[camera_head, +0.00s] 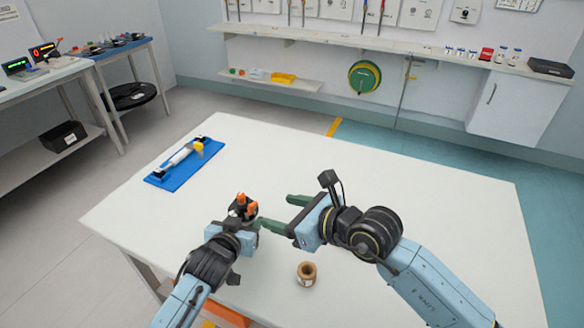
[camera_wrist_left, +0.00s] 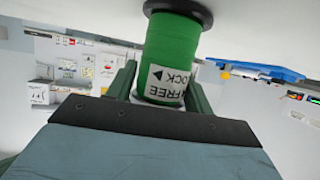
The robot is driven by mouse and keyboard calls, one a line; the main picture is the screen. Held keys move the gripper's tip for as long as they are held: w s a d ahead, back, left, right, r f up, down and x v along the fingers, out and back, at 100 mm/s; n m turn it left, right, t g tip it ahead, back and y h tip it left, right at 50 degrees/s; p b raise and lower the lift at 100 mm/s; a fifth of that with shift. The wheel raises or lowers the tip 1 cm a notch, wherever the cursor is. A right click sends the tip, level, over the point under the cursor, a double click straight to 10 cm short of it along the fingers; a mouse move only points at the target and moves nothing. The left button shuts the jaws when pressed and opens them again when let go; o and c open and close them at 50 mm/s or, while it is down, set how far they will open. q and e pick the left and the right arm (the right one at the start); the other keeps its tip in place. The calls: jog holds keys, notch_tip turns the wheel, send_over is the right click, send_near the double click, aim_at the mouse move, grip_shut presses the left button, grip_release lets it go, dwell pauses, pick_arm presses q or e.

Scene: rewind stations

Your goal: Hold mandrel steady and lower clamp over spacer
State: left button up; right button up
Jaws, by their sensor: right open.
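A green cylinder (camera_wrist_left: 172,50) with a black end flange and a white label reading "FREE" and "LOCK" sits between the fingers of my left gripper (camera_wrist_left: 162,88). The fingers lie against both its sides. In the head view my left gripper (camera_head: 250,217) is at the table's near middle, with an orange and black piece (camera_head: 241,204) at it; the green body is mostly hidden there. My right gripper (camera_head: 283,214) is open and empty, just right of that piece. A brown hollow ring (camera_head: 307,274), perhaps the spacer, stands upright on the table, below my right gripper in the picture.
A blue base (camera_head: 163,178) with a white roller and a yellow part lies at the table's left. The white table (camera_head: 420,205) is clear at the back and right. A wall shelf (camera_head: 400,47) and a side bench (camera_head: 115,50) stand away from it.

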pick_arm(q)
jog(key=o, duration=0.4)
jog(key=shift+c, duration=0.2)
